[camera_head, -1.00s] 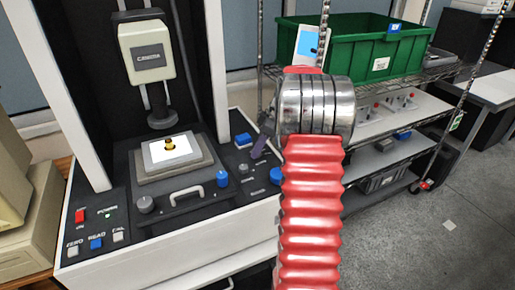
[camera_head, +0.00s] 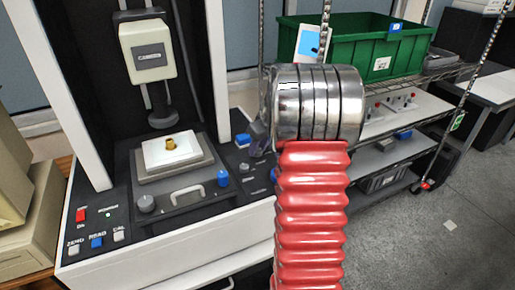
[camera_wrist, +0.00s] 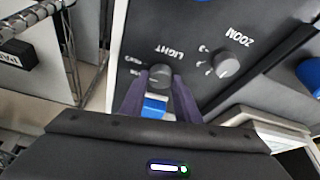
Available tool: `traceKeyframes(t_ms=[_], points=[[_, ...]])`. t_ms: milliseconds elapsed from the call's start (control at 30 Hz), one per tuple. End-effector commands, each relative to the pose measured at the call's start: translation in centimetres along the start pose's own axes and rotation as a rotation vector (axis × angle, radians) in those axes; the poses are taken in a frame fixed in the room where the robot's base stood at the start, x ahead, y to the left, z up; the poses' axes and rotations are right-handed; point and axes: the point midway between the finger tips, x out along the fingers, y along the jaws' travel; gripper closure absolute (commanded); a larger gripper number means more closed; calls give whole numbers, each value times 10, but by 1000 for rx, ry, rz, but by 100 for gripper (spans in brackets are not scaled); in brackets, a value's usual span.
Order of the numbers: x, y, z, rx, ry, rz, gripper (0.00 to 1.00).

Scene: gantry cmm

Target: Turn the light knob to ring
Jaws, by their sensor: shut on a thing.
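The light knob (camera_wrist: 160,74) is a small grey knob on the dark panel beside the upside-down "LIGHT" label in the wrist view. My gripper (camera_wrist: 161,80) has its two purple fingers on either side of it, shut on it. The small setting words around the knob are too small to read, and its pointer is not clear. In the head view, my gripper (camera_head: 258,136) is partly covered by my arm, and the light knob is hidden there. The stage plate (camera_head: 172,152) with a brass part (camera_head: 171,144) looks off-white with some shading.
The grey zoom knob (camera_wrist: 228,63) is close beside the light knob. A blue knob (camera_head: 222,178) and a white handle (camera_head: 187,195) are at the panel's front. A shelf with a green bin (camera_head: 350,45) stands right.

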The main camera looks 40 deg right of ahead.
Motion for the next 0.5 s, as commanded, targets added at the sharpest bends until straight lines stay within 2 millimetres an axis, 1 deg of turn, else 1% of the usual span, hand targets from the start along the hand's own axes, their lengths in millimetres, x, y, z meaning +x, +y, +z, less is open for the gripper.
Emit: traceKeyframes(t_ms=[200, 500], points=[[-1, 0, -2, 37, 3, 17, 93], [-1, 0, -1, 43, 3, 19, 93]])
